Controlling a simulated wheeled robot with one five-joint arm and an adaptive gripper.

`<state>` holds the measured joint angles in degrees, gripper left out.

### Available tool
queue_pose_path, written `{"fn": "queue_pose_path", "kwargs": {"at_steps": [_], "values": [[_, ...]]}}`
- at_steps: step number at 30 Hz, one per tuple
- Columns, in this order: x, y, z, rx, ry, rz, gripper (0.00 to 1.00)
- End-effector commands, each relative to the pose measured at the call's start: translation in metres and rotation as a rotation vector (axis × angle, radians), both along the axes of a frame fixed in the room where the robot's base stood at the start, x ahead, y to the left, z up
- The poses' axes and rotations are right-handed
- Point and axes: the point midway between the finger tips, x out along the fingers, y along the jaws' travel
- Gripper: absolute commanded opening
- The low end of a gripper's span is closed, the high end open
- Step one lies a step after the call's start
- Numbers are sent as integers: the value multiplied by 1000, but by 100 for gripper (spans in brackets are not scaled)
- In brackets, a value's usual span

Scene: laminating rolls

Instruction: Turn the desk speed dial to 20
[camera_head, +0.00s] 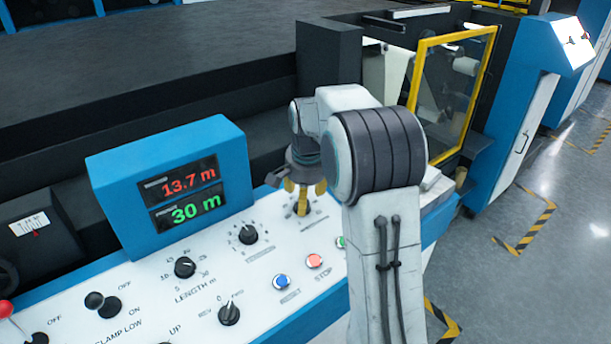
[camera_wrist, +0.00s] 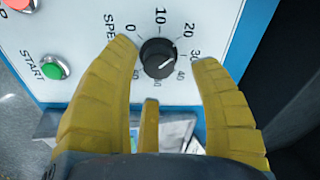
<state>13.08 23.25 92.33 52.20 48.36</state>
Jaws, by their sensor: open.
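The speed dial (camera_wrist: 158,57) is a round black knob on the white desk panel, with a short white pointer line. The numbers 0, 10, 20, 30 and more run around it. The line lies toward the right side of the knob, but I cannot tell exactly which number it marks. My gripper (camera_wrist: 163,54) is open, its yellow fingers spread left and right of the dial with a third finger below. No finger clearly touches the knob. In the head view my gripper (camera_head: 304,200) points down over the dial, which it mostly hides.
Near the dial are a green start button (camera_wrist: 56,67), a red stop button (camera_head: 314,261) and a blue reset button (camera_head: 282,282). Other black knobs, including the length knob (camera_head: 185,267), sit to the left. A blue display box (camera_head: 130,200) reading 13.7 m and 30 m stands behind them.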

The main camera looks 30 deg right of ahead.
Motion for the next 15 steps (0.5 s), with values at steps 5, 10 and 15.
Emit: {"fn": "queue_pose_path", "kwargs": {"at_steps": [5, 10, 15], "values": [[-6, 1, 33, -2, -5, 0, 57], [-12, 2, 59, -1, -5, -1, 57], [-16, 3, 78, -1, -3, -1, 57]]}}
